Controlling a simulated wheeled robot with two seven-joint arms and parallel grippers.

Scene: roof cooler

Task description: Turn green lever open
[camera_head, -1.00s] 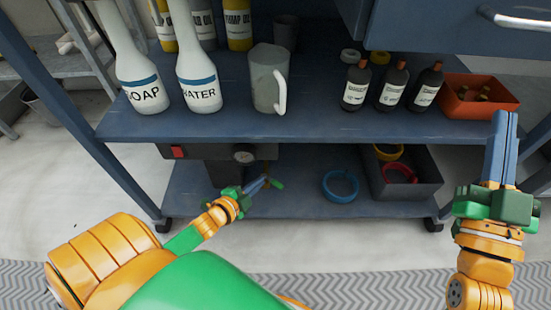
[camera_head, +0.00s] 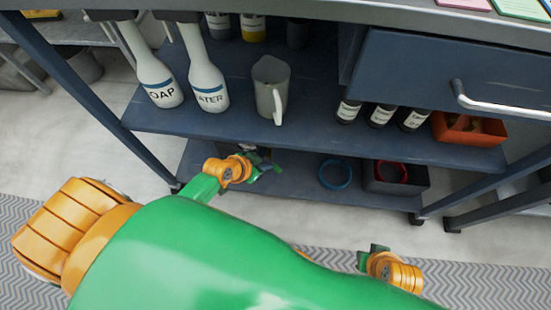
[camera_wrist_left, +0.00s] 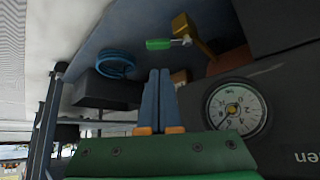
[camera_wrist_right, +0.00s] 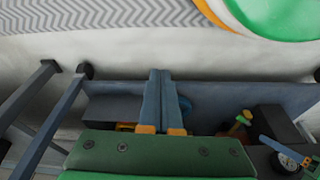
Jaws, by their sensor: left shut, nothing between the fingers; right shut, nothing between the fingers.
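The green lever (camera_wrist_left: 165,43) shows in the left wrist view, sticking out from a brass fitting (camera_wrist_left: 194,38) beside a round gauge (camera_wrist_left: 238,107) on a dark box. My left gripper (camera_wrist_left: 160,75) is shut and empty, its tips apart from the lever in that view. In the head view my left gripper (camera_head: 270,167) is at the lower shelf, where the lever cannot be told apart from it. My right gripper (camera_wrist_right: 160,75) is shut and empty, low in front of the shelf. In the head view my arm hides part of it.
A blue ring (camera_head: 335,174) lies on the lower shelf (camera_head: 305,185), left of a dark bin (camera_head: 412,179) with a red ring. The upper shelf (camera_head: 320,138) holds soap and water bottles, a grey jug (camera_head: 270,88), dark bottles and an orange tray (camera_head: 470,130).

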